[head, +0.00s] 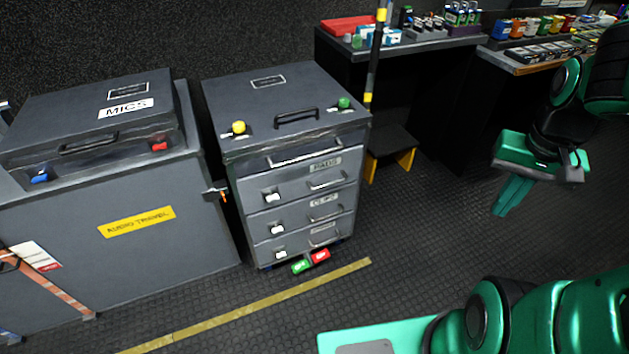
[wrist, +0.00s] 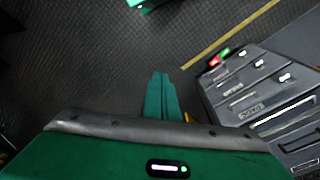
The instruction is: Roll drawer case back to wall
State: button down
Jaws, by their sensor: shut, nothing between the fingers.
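The drawer case (head: 285,150) is a grey box on the floor with several drawers, white latches and a black top handle. It stands beside the audio travel case, behind the yellow floor line, with dark wall behind it. A green and a red pedal (head: 320,256) stick out at its base. The case also shows at the right of the wrist view (wrist: 255,90). My gripper (head: 508,197) is to the right of the case, apart from it, pointing down over bare floor. Its green fingers are together and empty, and they also show in the wrist view (wrist: 161,95).
The audio travel case (head: 130,225) with a MICS box (head: 95,120) stands at left. A step stool (head: 390,150) and a striped pole (head: 376,50) are behind the drawer case at right. A counter (head: 410,45) holds small items.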

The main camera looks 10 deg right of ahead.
jog(key=w+a+f+t, duration=0.15)
jog(key=w+f, duration=0.35)
jog(key=w, duration=0.6)
jog(key=m+t+y, duration=0.4)
jog(key=m+t, duration=0.4)
jog(key=t, duration=0.1)
send_near(319, 161)
jog(key=x, duration=0.5)
jog(key=shift+f, duration=0.3)
jog(key=shift+w, duration=0.5)
